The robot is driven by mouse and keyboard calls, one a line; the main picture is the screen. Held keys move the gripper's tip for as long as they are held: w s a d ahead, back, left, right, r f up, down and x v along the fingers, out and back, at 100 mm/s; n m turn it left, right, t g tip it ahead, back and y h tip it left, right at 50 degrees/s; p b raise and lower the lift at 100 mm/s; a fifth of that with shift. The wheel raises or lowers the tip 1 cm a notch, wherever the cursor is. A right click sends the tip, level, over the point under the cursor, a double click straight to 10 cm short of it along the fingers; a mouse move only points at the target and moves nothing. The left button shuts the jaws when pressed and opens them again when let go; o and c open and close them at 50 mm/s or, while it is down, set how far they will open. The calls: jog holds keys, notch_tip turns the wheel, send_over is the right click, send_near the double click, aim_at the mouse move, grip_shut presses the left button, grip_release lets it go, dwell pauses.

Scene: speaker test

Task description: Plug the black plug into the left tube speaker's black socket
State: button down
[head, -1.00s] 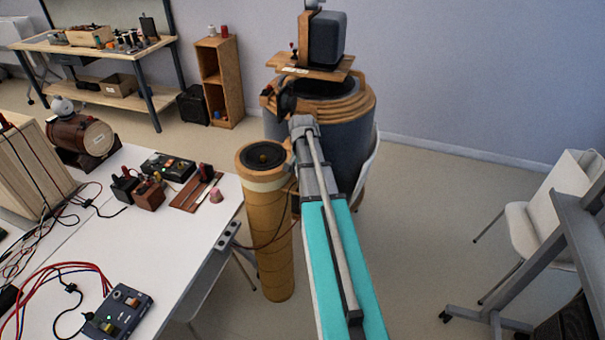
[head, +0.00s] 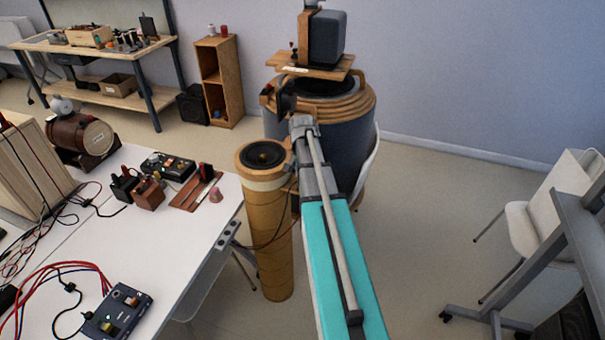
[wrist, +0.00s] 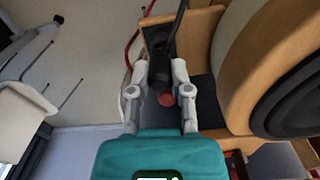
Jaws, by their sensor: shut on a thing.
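In the wrist view my gripper (wrist: 162,82) is shut on a black plug (wrist: 164,50), its two grey fingers on either side of it. The plug is in front of a small wooden panel (wrist: 157,38) with a dark face. Whether its tip touches or enters a socket cannot be told. A red round piece (wrist: 167,100) shows between the fingers. A wooden rim with a black cone (wrist: 292,105) stands close on the right. In the head view the tan tube speaker (head: 271,230) stands upright left of my arm; my gripper's fingers and the black socket cannot be made out there.
A white table (head: 160,255) with small devices and cables lies left of the tube. A large dark drum with a wooden rim (head: 325,130) stands behind the arm. A red cable (wrist: 131,50) runs beside the gripper.

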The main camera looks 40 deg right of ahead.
jog(key=shift+f+b, duration=0.85)
jog(key=shift+b, duration=0.05)
dwell(0.8)
jog(key=shift+c, duration=2.4)
grip_release()
jog(key=shift+r, duration=0.15)
jog(key=shift+r+p, duration=3.65)
jog(key=shift+p, duration=0.15)
jog(key=s+a+n, duration=0.3)
jog(key=a+n, duration=0.1)
jog(key=a, duration=0.6)
jog(key=s+a+n, duration=0.4)
jog(key=a, duration=0.7)
jog(key=s+a+n, duration=0.3)
jog(key=a+n, duration=0.1)
jog(key=a, duration=0.6)
jog(key=shift+s+a, duration=0.2)
jog(key=shift+s, duration=0.1)
